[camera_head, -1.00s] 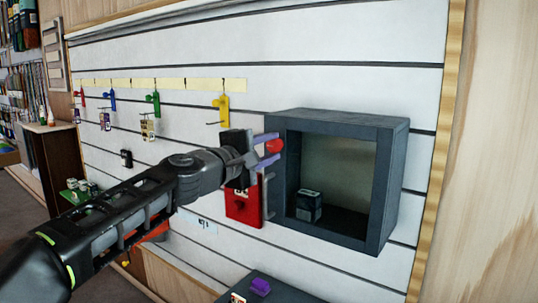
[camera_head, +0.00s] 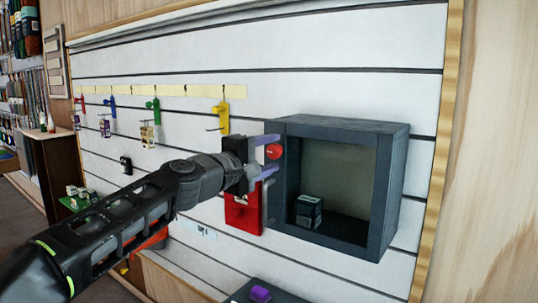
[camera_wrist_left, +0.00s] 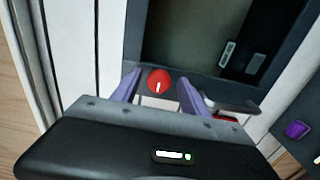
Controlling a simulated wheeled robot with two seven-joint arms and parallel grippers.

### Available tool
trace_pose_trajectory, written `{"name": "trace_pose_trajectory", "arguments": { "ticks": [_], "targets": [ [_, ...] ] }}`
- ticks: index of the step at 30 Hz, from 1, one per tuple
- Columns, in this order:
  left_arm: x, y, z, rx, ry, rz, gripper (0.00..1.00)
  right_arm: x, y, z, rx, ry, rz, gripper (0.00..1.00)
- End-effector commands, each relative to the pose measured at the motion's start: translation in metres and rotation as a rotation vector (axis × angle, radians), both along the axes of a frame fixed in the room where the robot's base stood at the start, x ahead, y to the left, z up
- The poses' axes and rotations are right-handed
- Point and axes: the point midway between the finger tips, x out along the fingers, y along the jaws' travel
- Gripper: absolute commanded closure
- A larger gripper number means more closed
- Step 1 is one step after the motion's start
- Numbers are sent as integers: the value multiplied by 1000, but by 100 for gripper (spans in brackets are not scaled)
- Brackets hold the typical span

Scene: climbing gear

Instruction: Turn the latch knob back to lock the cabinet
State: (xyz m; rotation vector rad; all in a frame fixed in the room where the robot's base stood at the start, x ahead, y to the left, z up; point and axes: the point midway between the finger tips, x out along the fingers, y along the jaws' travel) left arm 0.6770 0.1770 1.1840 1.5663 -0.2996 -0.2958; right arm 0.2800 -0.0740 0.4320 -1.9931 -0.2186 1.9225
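The dark grey cabinet (camera_head: 391,190) is fixed to the slatted wall. I cannot tell whether clear glass covers its front. The red latch knob (camera_head: 275,152) is on the left side of its front frame. In the left wrist view the round knob (camera_wrist_left: 159,81) bears a white line running nearly up and down. My left gripper (camera_head: 269,156) is open, with one purple finger above the knob and one below. In the wrist view its fingers (camera_wrist_left: 145,88) stand either side of the knob with gaps. A grey bar handle (camera_head: 266,205) is below the knob. My right gripper is not in view.
A red holder (camera_head: 243,212) hangs just left of the handle, below my gripper. A small dark box (camera_head: 308,211) stands inside the cabinet. A yellow hook (camera_head: 223,112) hangs above the wrist. A purple object (camera_head: 260,294) lies on a dark surface below.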

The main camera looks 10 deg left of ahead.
Motion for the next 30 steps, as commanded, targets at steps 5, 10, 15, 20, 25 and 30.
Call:
{"name": "trace_pose_trajectory", "arguments": {
  "ticks": [5,10,15,20,25,30],
  "targets": [
    [0,0,0,-1,0,0,47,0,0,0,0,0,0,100],
    [-4,2,0,-1,-1,1,47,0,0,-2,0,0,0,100],
    [-22,10,-1,-1,-2,3,47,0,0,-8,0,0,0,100],
    [-48,20,-1,-1,-2,3,47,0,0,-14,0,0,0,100],
    [-68,28,-1,0,-1,2,47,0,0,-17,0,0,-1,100],
    [-73,29,-1,-1,1,1,47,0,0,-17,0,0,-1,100]
  ]
}}
